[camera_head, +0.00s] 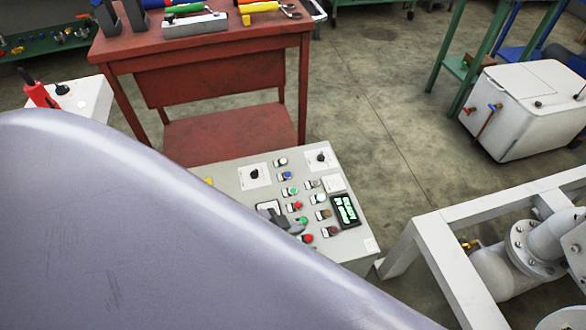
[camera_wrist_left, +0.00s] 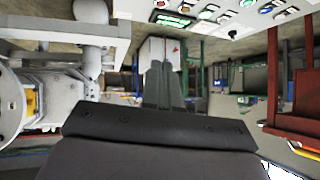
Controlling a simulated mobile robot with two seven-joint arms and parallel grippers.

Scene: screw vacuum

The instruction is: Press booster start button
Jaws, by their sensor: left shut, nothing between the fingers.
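The grey control panel (camera_head: 232,178) carries several coloured buttons in rows. A green button (camera_head: 302,221) sits just beside the tip of my left gripper (camera_head: 288,224), with a red button (camera_head: 307,238) below it. The labels are too small to read, so I cannot tell which is the booster start. My left gripper is shut and empty over the panel; whether it touches a button cannot be told. In the left wrist view the shut fingers (camera_wrist_left: 160,68) point away, and the panel (camera_wrist_left: 240,24) shows upside down at the top.
My pale arm covers the lower left of the head view. A lit green display (camera_head: 345,210) and black knobs are on the panel. A red workbench (camera_head: 200,58) with tools stands behind, a white pipe frame (camera_head: 437,255) to the right. Open floor lies between.

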